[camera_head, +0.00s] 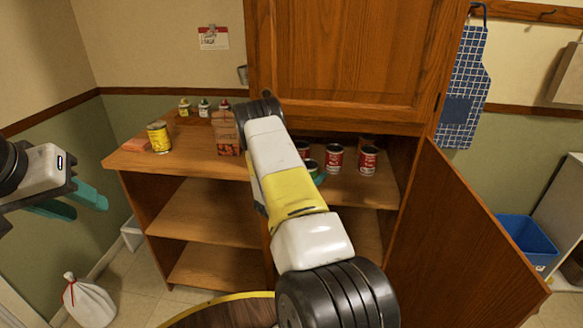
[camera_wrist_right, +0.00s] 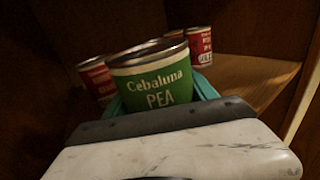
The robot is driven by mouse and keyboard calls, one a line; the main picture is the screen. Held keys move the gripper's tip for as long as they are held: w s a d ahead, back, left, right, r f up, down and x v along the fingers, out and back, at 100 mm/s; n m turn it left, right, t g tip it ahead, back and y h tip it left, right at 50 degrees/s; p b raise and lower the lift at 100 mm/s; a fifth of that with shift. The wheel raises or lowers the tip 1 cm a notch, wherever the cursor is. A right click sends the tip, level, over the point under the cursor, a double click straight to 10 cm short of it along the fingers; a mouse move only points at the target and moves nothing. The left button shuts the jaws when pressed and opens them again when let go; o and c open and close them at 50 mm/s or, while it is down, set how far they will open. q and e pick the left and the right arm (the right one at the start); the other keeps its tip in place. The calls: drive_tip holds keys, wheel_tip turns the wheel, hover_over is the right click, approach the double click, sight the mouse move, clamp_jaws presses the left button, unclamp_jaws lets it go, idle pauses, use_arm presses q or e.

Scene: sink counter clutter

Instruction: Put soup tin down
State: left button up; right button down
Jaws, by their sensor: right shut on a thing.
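The soup tin (camera_wrist_right: 152,84), green with a "Cebaluna PEA" label, sits upright between the teal fingers of my right gripper (camera_wrist_right: 160,97) in the right wrist view. The gripper is shut on it. In the head view only a small part of this tin (camera_head: 311,164) shows beside my right arm, at the cabinet shelf. Its base is hidden, so I cannot tell whether it touches the shelf. My left gripper (camera_head: 78,200) is open and empty at the far left, away from the counter.
Red tins (camera_head: 335,158) (camera_head: 368,160) stand on the shelf (camera_head: 345,188) close to the green tin. An open cabinet door (camera_head: 455,225) bounds the right side. A yellow tin (camera_head: 158,137), a carton (camera_head: 226,134) and small bottles (camera_head: 203,107) stand at left. The lower shelves look bare.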

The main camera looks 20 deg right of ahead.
drive_tip(key=shift+f, duration=0.4)
drive_tip(key=shift+f, duration=0.15)
drive_tip(key=shift+c, duration=1.4)
unclamp_jaws()
